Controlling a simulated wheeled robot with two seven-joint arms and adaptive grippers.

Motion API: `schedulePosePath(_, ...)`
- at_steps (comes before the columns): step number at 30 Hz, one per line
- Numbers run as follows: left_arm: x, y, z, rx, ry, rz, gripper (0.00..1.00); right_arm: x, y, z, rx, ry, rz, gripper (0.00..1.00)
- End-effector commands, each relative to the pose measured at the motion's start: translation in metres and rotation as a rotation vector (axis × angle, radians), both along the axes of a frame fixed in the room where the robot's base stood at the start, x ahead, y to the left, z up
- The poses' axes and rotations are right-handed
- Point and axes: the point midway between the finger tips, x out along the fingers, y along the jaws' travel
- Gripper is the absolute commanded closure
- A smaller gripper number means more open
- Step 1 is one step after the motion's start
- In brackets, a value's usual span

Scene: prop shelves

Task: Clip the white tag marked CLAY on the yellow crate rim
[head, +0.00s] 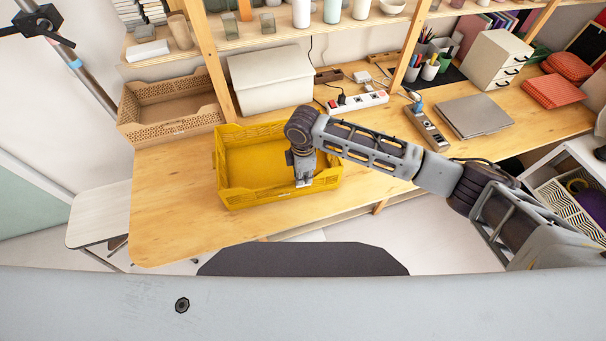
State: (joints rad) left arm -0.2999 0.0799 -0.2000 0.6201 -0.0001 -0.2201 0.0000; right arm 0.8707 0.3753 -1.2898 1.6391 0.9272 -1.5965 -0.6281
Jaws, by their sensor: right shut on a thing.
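The yellow crate (255,197) stands on the wooden table near its front edge, and the inside that shows looks empty. My right arm reaches in from the right, and my right gripper (303,182) points down at the crate's front rim, towards its right end. The gripper is shut on a small whitish thing at the rim, likely the white tag, mostly hidden by the fingers. Its CLAY marking cannot be read, and I cannot tell whether it touches the rim. My left gripper is not in view.
A tan crate (168,131) stands behind left and a lidded cream box (270,100) behind the yellow crate. A power strip (357,103), a grey laptop (474,116) and a small drawer unit (495,60) are to the right. The table left of the yellow crate is clear.

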Motion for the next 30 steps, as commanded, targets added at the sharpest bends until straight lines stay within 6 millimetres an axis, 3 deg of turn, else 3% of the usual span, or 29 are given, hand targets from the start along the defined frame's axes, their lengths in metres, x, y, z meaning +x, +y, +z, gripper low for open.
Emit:
schedulePosePath(21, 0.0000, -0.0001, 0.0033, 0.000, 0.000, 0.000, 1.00, 0.0001, 0.0001, -0.0023, 0.000, 0.000, 0.000, 0.94)
schedulePosePath(22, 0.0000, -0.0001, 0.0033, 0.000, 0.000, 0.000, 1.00, 0.0001, 0.0001, -0.0024, 0.000, 0.000, 0.000, 0.80)
schedulePosePath(27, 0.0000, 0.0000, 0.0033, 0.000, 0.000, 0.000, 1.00, 0.0001, 0.0000, -0.0024, 0.000, 0.000, 0.000, 0.59)
schedulePosePath(30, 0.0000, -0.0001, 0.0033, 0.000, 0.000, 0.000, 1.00, 0.0002, 0.0000, -0.0024, 0.000, 0.000, 0.000, 0.59)
